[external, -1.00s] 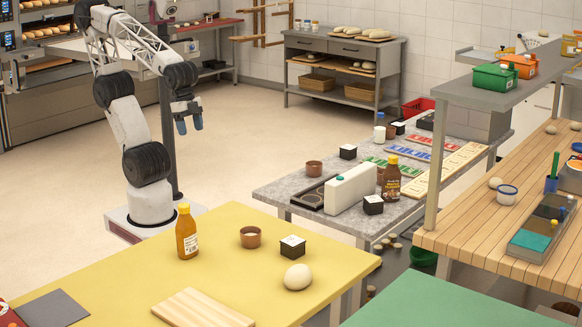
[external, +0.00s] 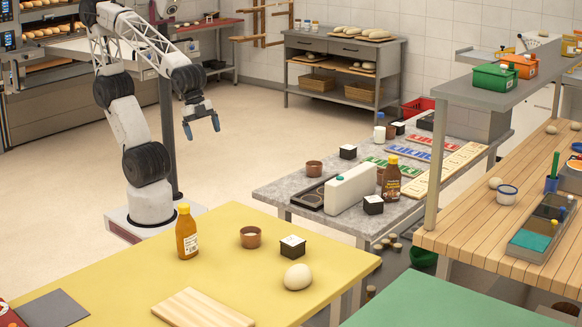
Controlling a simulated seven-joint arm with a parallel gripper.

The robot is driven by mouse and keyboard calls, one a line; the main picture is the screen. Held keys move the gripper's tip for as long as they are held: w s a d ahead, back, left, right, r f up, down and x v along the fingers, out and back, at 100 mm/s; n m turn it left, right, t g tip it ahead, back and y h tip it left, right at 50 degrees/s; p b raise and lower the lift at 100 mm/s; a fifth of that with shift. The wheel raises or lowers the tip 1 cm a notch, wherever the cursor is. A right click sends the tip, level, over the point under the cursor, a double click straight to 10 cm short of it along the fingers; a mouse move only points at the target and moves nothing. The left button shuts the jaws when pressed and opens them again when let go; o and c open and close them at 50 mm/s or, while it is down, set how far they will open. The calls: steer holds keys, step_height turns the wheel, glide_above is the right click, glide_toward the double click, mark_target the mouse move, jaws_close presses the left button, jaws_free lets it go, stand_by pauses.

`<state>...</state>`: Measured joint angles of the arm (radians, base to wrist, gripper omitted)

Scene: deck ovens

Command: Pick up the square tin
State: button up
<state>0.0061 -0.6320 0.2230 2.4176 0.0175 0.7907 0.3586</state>
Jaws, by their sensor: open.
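Several small dark square tins with white tops are in view. One square tin (external: 292,247) stands on the yellow table between a brown round tin and a dough ball. A second square tin (external: 373,205) stands at the front edge of the grey table. A third square tin (external: 348,152) stands farther back on the grey table. My gripper (external: 202,128) is open and empty. It hangs in the air, in the picture up and left of all these tins and apart from them.
On the yellow table (external: 120,270) are a sauce bottle (external: 186,232), the brown round tin (external: 250,237), the dough ball (external: 298,277) and a wooden board (external: 200,308). A white jug (external: 350,188) and a brown bottle (external: 391,178) stand on the grey table (external: 275,190).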

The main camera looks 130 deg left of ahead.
steer(key=w+f+m+t, duration=0.2)
steer(key=w+m+t, duration=0.1)
steer(key=w+m, duration=0.8)
steer(key=m+t+h, duration=0.1)
steer(key=m+t, duration=0.6)
steer(key=m, duration=1.5)
glide_above(287, 238)
steer(key=shift+s+f, duration=0.1)
steer(key=shift+f, duration=8.55)
steer(key=shift+n+g, duration=0.3)
steer(key=shift+f, duration=1.75)
